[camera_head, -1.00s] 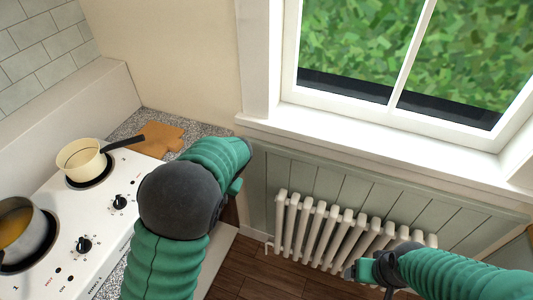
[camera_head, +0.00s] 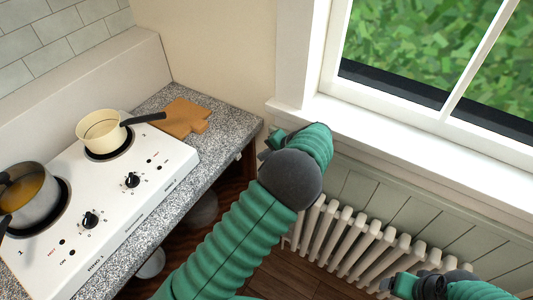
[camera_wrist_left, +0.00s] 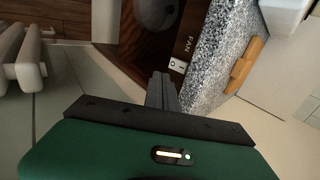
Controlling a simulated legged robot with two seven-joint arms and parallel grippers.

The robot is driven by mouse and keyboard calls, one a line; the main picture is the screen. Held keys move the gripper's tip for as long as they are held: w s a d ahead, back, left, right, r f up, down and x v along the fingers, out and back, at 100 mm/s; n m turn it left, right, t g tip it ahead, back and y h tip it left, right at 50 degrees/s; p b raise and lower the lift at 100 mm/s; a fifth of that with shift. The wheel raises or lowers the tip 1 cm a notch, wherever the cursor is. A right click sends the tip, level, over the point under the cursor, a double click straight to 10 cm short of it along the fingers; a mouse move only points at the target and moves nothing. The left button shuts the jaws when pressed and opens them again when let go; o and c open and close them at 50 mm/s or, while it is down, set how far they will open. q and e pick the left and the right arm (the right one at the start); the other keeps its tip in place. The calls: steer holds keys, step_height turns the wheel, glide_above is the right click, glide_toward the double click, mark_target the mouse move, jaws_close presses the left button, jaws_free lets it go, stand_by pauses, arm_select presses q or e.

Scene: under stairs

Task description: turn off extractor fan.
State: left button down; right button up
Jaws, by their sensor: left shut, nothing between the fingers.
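A small white rocker switch (camera_wrist_left: 177,65) labelled FAN shows in the left wrist view, on the dark wooden panel beside the speckled counter edge. My left gripper (camera_wrist_left: 161,77) is shut and empty, its fingertips just left of the switch in that view. I cannot tell whether they touch it. The extractor fan itself is not seen.
The white hob (camera_head: 110,190) holds a cream pan (camera_head: 101,131) and a metal pot (camera_head: 30,205). A wooden board (camera_head: 184,117) lies on the granite counter (camera_head: 230,140). A radiator (camera_head: 345,240) stands under the window (camera_head: 430,70). Open floor lies between counter and radiator.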

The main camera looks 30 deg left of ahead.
mark_target(239, 157)
arm_select(q)
steer(key=a+f, duration=0.1)
steer(key=a, duration=0.1)
steer(key=a+f, duration=0.2)
steer(key=a, duration=0.1)
steer(key=a+f, duration=0.1)
steer(key=a, duration=0.2)
steer(key=shift+w+f, duration=0.2)
steer(key=shift+f, duration=0.2)
arm_select(e)
steer(key=shift+s+a+r, duration=0.1)
steer(key=shift+a+r, duration=0.1)
steer(key=shift+r, duration=0.05)
arm_select(q)
steer(key=shift+a+f+y+b, duration=0.25)
steer(key=shift+f+y+b, duration=0.1)
steer(key=shift+y+b, duration=0.45)
steer(key=shift+r, duration=0.15)
steer(key=shift+a+r+p, duration=0.15)
steer(key=shift+r+p, duration=0.55)
steer(key=shift+r, duration=0.2)
arm_select(e)
steer(key=shift+d+f, duration=0.1)
steer(key=shift+f, duration=0.25)
